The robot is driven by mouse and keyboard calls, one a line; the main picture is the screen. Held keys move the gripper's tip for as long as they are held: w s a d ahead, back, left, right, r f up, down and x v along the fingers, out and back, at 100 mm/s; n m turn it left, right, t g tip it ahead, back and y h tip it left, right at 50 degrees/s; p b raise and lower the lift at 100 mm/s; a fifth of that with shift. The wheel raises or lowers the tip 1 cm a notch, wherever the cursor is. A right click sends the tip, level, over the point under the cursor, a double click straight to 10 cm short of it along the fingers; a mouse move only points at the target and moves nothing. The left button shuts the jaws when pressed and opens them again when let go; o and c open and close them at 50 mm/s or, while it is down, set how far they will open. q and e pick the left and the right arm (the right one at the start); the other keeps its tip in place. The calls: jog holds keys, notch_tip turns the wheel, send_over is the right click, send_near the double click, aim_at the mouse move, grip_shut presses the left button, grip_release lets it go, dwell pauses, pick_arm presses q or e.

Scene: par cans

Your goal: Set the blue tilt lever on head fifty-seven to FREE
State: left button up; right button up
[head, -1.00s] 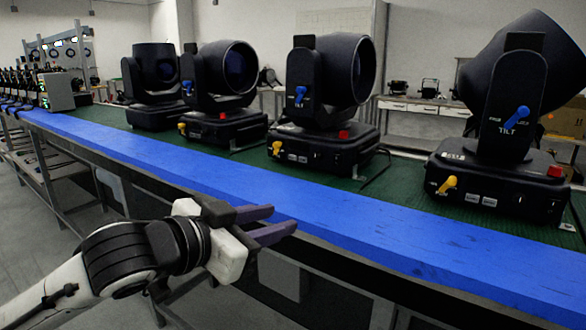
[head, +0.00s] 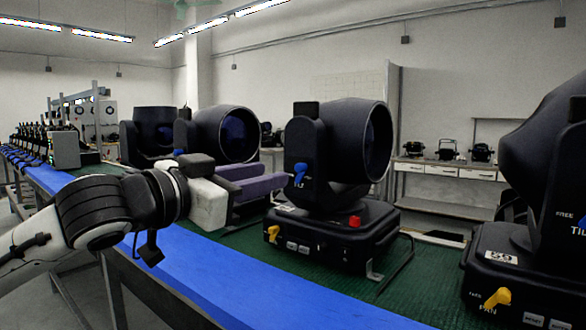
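Several black moving heads stand on the bench. The middle head (head: 340,150) has a blue tilt lever (head: 299,174) on its near arm, with its handle pointing down. Its number label is too small to read. The head at the right edge (head: 545,165) has a label that looks like 59 and a partly cut-off blue lever (head: 580,228) beside the word FREE. Another head (head: 228,134) stands left of the middle one; my gripper hides its lower part. My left gripper (head: 273,174) is open and empty, left of the middle head's lever and apart from it. My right gripper is out of view.
The bench has a green mat (head: 325,280) and a blue front edge (head: 260,285). Dark cables lie between the bases. The strip before the middle head is clear.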

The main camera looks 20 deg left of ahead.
aim_at(297, 169)
pick_arm(q)
jog(key=x, duration=0.7)
jog(key=shift+w+d, duration=0.15)
jog(key=shift+w, duration=0.1)
grip_shut()
